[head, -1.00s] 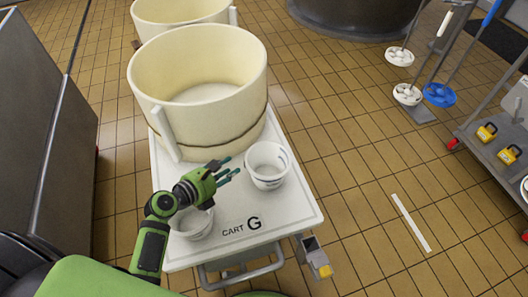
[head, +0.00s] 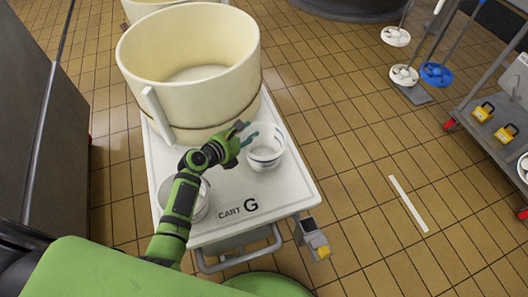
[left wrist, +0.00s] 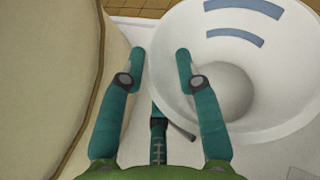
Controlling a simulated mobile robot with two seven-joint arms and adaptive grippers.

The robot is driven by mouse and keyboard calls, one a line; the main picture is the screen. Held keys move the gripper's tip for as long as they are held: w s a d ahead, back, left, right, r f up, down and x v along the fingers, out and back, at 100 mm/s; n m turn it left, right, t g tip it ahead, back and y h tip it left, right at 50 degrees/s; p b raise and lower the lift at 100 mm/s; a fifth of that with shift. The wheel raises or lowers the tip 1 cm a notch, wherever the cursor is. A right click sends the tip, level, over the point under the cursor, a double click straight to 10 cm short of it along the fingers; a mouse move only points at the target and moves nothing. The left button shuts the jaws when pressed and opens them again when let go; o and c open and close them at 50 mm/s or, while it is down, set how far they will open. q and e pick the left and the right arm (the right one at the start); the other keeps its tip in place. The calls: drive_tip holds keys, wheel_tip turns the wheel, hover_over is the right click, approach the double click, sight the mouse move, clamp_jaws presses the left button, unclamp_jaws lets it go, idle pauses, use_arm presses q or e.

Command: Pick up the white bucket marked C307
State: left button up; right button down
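Two small white buckets stand on the white top of cart G (head: 290,195). The right bucket (head: 266,160) has dark marks, but I cannot read C307 on either one. The left bucket (head: 201,203) is partly hidden behind my left arm. My left gripper (head: 246,134) is open, with its teal fingers at the left rim of the right bucket. In the left wrist view the white bucket (left wrist: 235,85) shows blue marks. One fingertip lies outside its rim and the other overlaps its inside; I cannot tell whether they touch. My right gripper is not in view.
A large cream vat (head: 190,70) stands on the cart just behind and left of the gripper, close to it. Another vat (head: 150,8) is beyond. A trolley with yellow padlocks (head: 481,111) is at right.

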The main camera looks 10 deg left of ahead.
use_arm(q)
drive_tip(key=shift+w+f, duration=0.1)
drive_tip(key=shift+w, duration=0.1)
clamp_jaws()
drive_tip(key=shift+r, duration=0.2)
